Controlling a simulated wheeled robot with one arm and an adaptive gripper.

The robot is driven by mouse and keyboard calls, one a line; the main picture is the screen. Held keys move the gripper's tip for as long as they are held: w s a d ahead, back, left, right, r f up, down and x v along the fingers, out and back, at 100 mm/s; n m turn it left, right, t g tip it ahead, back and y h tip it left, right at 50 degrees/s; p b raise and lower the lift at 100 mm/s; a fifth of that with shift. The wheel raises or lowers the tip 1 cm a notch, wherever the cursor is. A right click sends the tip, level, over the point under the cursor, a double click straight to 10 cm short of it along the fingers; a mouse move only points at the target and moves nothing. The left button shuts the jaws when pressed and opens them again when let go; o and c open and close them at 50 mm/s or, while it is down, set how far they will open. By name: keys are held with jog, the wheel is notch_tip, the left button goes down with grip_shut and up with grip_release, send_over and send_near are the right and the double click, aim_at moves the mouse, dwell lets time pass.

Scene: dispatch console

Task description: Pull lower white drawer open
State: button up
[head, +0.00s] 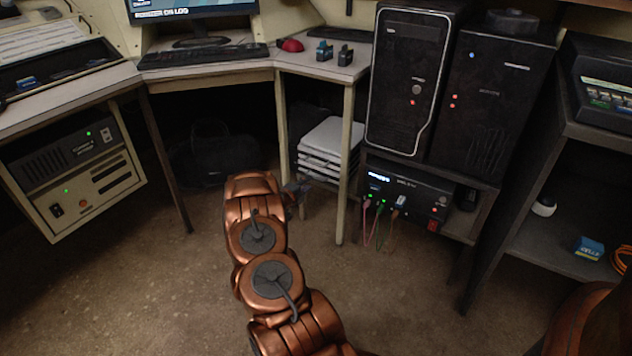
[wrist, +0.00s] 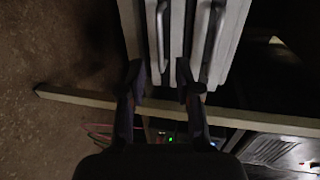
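The white drawer unit (head: 325,152) stands under the desk, behind a desk leg in the head view; its stacked fronts look closed. In the wrist view the scene is turned, with the floor at left. The lower white drawer (wrist: 146,15) has a pale bar handle (wrist: 160,38). The upper drawer's handle (wrist: 212,42) is to its right. My gripper (wrist: 160,78) is open and empty, its dark fingertips spread on either side of the lower handle's near end. I cannot tell whether they touch it. In the head view my gripper (head: 298,188) is small and partly hidden by my arm.
A network box (head: 408,190) with cables hanging in front is farther right. A dark bag (head: 212,155) lies at left. The floor in front is clear.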

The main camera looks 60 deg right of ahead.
jog(key=shift+b+x, duration=1.05)
jog(key=shift+x, duration=2.5)
grip_shut()
